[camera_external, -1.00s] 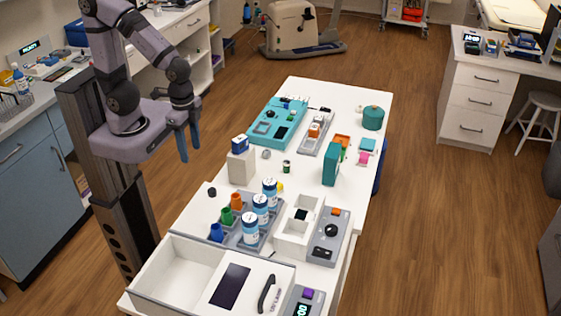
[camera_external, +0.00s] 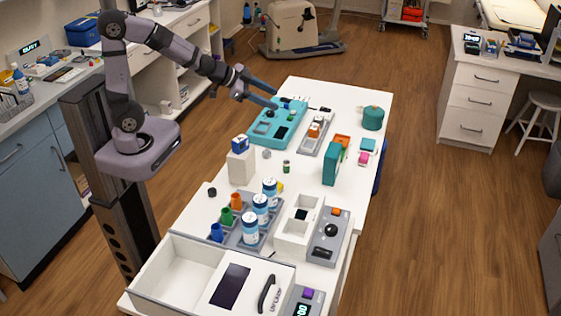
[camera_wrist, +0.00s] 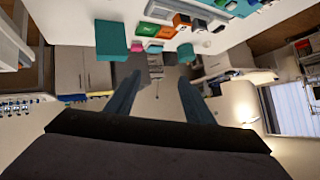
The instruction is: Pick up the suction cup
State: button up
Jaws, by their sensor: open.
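No object can be surely told as the suction cup; several small things on the white table could be it. A small dark round piece (camera_external: 212,191) lies near the table's left edge, and a small grey round piece (camera_external: 266,154) lies beside the white block. My gripper (camera_external: 276,99) is open and empty, reaching out over the far left end of the table near the teal panel (camera_external: 262,134). In the wrist view both fingers of my gripper (camera_wrist: 160,80) are apart with nothing between them.
A teal round container (camera_external: 373,118) and a teal upright box (camera_external: 331,163) stand on the right side. White bottles with blue labels (camera_external: 260,207) stand in a grey rack. An open white drawer box (camera_external: 180,268) is at the front. Bare table lies around the small grey piece.

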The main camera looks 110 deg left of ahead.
jog(key=s+a+m+t+h+b, duration=0.1)
jog(key=s+a+m+t+b, duration=0.1)
jog(key=s+a+t+b, duration=0.3)
jog(key=s+d+f+t+h+b, duration=0.2)
jog(key=s+d+f+h, duration=0.1)
jog(key=s+h, duration=0.3)
jog(key=y, duration=0.1)
send_near(260, 155)
jog(key=w+r, duration=0.2)
jog(key=shift+w+a+r+m, duration=0.15)
jog(key=shift+w+a+m, duration=0.15)
jog(key=shift+w+m, duration=0.1)
jog(key=shift+f, duration=0.4)
jog(key=shift+w+f, duration=0.15)
jog(key=shift+w, duration=0.85)
jog(key=shift+w+d+f+p, duration=0.15)
jog(key=shift+w+p, duration=0.3)
jog(key=shift+w, duration=0.5)
jog(key=shift+w+d+r+p, duration=0.15)
jog(key=shift+w+p, duration=0.25)
jog(key=shift+w, duration=0.55)
jog(key=shift+w+f, duration=0.3)
jog(key=shift+w, duration=0.4)
